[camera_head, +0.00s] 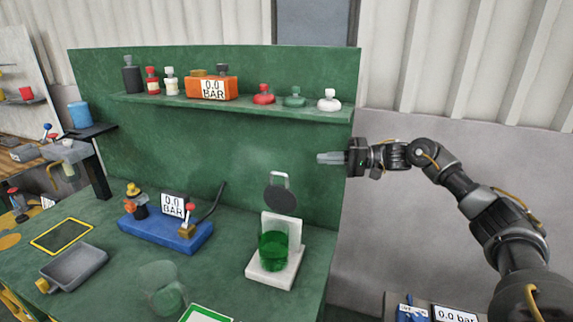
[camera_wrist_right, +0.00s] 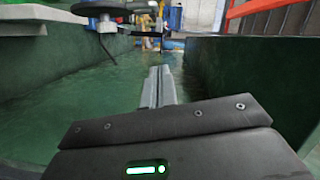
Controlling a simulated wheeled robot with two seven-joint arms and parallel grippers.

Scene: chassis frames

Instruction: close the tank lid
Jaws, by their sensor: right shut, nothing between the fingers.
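The tank (camera_head: 274,252) is a clear vessel with green liquid on a white stand (camera_head: 268,274) at the right of the green bench. Its lid (camera_head: 280,200), a dark round disc with a pale loop handle, stands raised and tilted up above the tank, so the tank is open. In the right wrist view the lid (camera_wrist_right: 100,8) shows partly at the top left. My right gripper (camera_head: 320,158) is shut and empty, pointing left, above and to the right of the lid and apart from it. Its closed fingers (camera_wrist_right: 157,87) also show in the wrist view. My left gripper is not in view.
A shelf (camera_head: 220,104) with bottles and an orange gauge box (camera_head: 211,88) runs along the back panel. A blue gauge unit (camera_head: 168,232) with a lever stands left of the tank. A clear beaker (camera_head: 163,285) and a grey tray (camera_head: 74,266) are nearer the front.

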